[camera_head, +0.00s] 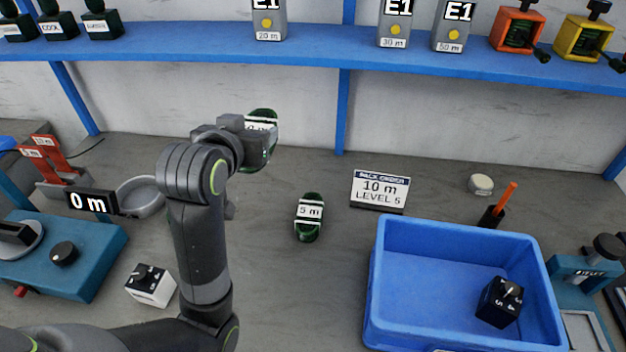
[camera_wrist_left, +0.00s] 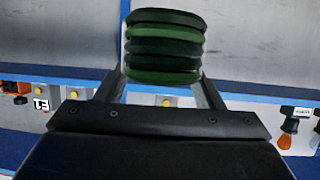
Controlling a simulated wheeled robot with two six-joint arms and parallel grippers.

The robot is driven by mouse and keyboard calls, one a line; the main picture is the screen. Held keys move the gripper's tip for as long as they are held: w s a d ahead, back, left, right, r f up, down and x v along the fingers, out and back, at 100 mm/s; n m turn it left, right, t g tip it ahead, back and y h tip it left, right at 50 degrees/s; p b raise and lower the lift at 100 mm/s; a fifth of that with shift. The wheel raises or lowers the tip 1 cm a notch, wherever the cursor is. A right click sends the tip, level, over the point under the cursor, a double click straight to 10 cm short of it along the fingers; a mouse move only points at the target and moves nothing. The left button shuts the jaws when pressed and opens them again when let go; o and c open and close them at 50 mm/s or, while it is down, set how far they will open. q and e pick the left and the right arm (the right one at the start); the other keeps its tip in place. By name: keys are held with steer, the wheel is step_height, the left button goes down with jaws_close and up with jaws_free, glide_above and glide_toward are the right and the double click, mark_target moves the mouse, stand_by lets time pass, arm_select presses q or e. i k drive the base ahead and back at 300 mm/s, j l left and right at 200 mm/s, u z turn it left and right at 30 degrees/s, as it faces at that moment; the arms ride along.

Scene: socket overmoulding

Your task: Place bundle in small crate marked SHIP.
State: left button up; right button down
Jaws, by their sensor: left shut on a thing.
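My left gripper (camera_head: 250,128) is shut on a green cable bundle (camera_head: 263,148), held up above the back of the bench. The bundle has a white label, partly covered by the gripper. In the left wrist view the bundle (camera_wrist_left: 165,48) shows as stacked green coils between the fingers (camera_wrist_left: 165,85). A second green bundle (camera_head: 308,230), labelled 5 m, lies on the bench right of my left arm. A blue crate (camera_head: 400,248) stands at the front right with a black die (camera_head: 500,302) inside. No SHIP marking is readable. My right gripper is not in view.
A pack order card (camera_head: 380,190) reads 10 m, LEVEL 5. A black holder with an orange stick (camera_head: 502,203) stands behind the crate. A white die (camera_head: 150,285), a grey ring dish (camera_head: 141,195) and a teal device (camera_head: 95,250) are left. A blue shelf (camera_head: 330,55) spans the back.

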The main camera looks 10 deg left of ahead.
mark_target(409, 299)
steer(key=k+l+z, duration=0.1)
steer(key=l, duration=0.55)
steer(key=k+l+z, duration=0.15)
steer(key=l, duration=0.55)
steer(key=k+l+z, duration=0.1)
steer(key=l, duration=0.6)
